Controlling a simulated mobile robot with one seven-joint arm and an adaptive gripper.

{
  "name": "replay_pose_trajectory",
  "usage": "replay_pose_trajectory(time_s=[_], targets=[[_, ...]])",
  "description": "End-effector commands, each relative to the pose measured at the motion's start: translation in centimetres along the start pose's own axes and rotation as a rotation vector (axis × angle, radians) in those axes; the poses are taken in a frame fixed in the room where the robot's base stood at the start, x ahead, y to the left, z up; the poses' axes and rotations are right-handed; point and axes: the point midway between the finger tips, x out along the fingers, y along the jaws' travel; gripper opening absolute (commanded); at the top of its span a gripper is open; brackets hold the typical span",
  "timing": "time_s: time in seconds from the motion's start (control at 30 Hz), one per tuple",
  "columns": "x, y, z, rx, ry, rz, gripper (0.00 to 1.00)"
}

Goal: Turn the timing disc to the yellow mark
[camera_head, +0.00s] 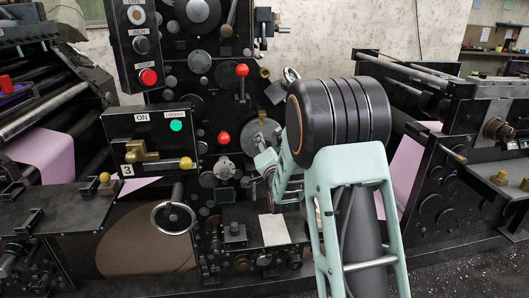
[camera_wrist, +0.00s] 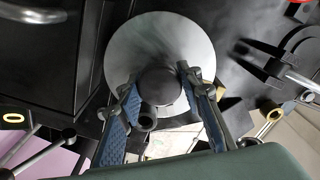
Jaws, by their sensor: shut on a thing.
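The timing disc (camera_wrist: 150,35) is a pale grey metal disc with a dark round hub (camera_wrist: 160,88), facing the wrist camera. My gripper (camera_wrist: 158,77) has its two blue-padded fingers on either side of the hub and is shut on it. The lower part of the disc is partly hidden behind the fingers. In the head view the grey disc (camera_head: 262,130) shows on the dark machine front, just left of my arm, which hides part of it. A small tan piece (camera_wrist: 221,91) shows by the disc's right edge. I cannot tell whether it is the yellow mark.
Red ball knobs (camera_head: 242,70), a handwheel (camera_head: 173,217) and a brass lever (camera_head: 150,163) crowd the panel around the disc. A dark forked bracket (camera_wrist: 270,62) stands right of the disc in the wrist view.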

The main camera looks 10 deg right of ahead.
Motion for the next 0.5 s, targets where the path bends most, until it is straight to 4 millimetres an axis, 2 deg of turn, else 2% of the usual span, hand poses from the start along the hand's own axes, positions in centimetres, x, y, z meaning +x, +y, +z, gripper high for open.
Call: replay_pose_trajectory(time_s=[0.5], targets=[[-0.01, -0.06, 0.15, 0.068, -0.003, 0.000, 0.00]])
